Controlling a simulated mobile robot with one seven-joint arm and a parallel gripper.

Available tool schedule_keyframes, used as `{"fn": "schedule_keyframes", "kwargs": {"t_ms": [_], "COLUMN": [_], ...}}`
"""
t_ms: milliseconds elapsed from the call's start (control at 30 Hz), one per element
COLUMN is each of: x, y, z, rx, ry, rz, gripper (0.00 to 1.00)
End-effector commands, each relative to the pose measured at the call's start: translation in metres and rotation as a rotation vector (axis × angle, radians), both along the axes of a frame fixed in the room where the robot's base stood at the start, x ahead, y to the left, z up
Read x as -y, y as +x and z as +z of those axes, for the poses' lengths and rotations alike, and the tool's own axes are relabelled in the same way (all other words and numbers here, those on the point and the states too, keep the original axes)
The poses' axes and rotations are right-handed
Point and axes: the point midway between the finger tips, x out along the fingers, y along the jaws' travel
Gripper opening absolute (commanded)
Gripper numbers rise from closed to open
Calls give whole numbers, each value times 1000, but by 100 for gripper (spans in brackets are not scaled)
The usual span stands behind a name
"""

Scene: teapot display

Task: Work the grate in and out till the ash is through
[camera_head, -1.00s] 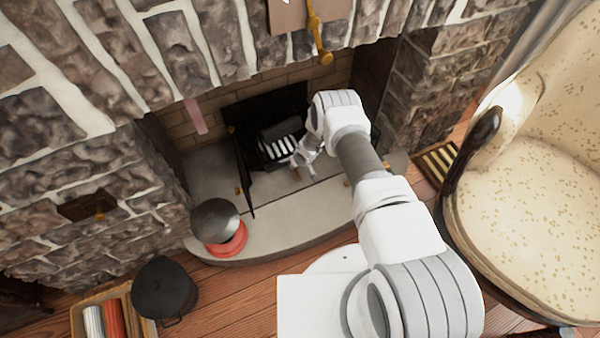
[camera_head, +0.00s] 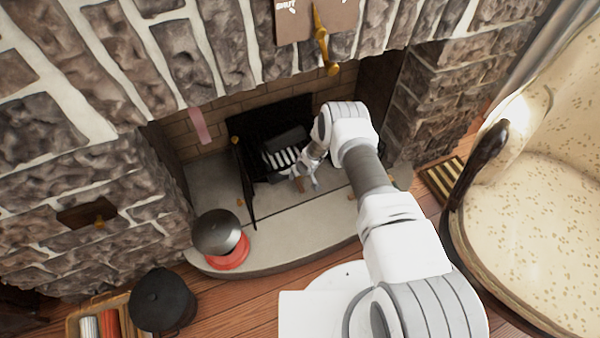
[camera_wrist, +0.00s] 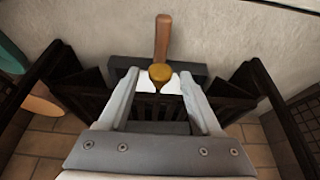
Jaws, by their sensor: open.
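The black fire grate with pale slats (camera_head: 281,157) sits inside the stone fireplace. Its dark bars (camera_wrist: 152,110) also show below my fingers in the wrist view. A wooden handle (camera_wrist: 163,36) with a brass end (camera_wrist: 160,72) lies at the grate's front, with the brass end between my fingertips. My gripper (camera_wrist: 160,78) is open, one finger on each side of the brass end. In the head view my gripper (camera_head: 306,180) is low at the grate's front right. Ash cannot be made out.
A dark hinged panel (camera_head: 243,175) stands left of the grate. A grey lidded pan on a red base (camera_head: 217,232) sits on the hearth's left. A black pot (camera_head: 162,298) is on the floor. A patterned armchair (camera_head: 540,200) fills the right.

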Motion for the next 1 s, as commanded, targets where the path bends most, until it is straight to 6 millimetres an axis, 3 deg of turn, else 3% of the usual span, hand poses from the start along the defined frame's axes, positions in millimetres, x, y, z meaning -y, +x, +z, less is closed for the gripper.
{"fn": "schedule_keyframes", "kwargs": {"t_ms": [167,700,1000], "x": [1,18,25], "y": [-4,-43,-58], "z": [15,119,156], "rx": [-1,0,1], "ry": [-1,0,0], "rz": [2,1,0], "gripper": [65,65,65]}}
